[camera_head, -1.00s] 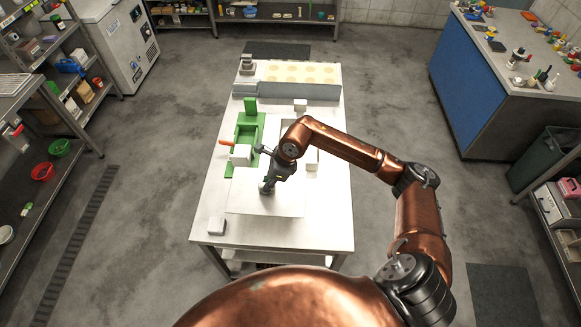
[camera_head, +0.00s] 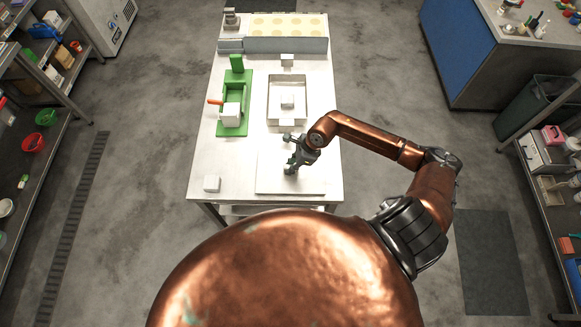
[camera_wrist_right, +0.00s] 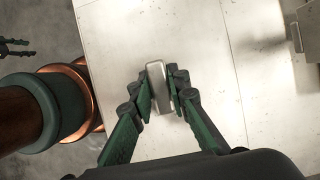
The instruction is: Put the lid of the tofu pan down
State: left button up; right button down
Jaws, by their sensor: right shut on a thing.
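My right gripper (camera_head: 291,168) is shut on the small metal handle (camera_wrist_right: 157,88) of the tofu pan's lid. The lid (camera_head: 308,181) is a flat pale square plate, level, over the front right part of the table; it also shows in the right wrist view (camera_wrist_right: 205,60). I cannot tell whether it touches the table top. The open rectangular tofu pan (camera_head: 272,108) stands behind it, with a white block (camera_head: 287,101) inside. My left gripper (camera_wrist_right: 17,47) shows small at the upper left of the right wrist view, fingers apart, over the floor.
A green press-like tray (camera_head: 222,127) with a white block and orange handle stands left of the pan. A box with round pale spots (camera_head: 286,45) stands at the back. Table space left of the lid is clear.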

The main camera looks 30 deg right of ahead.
jog(key=shift+f, duration=0.6)
jog(key=c, duration=2.3)
grip_release()
jog(key=shift+f, duration=0.15)
jog(key=o, duration=0.5)
jog(key=shift+c, duration=0.2)
jog(key=shift+r, duration=0.25)
jog(key=b+v, duration=0.1)
jog(key=v, duration=1)
jog(key=shift+d+r, duration=0.15)
jog(key=shift+r, duration=0.2)
jog(key=shift+s, duration=0.1)
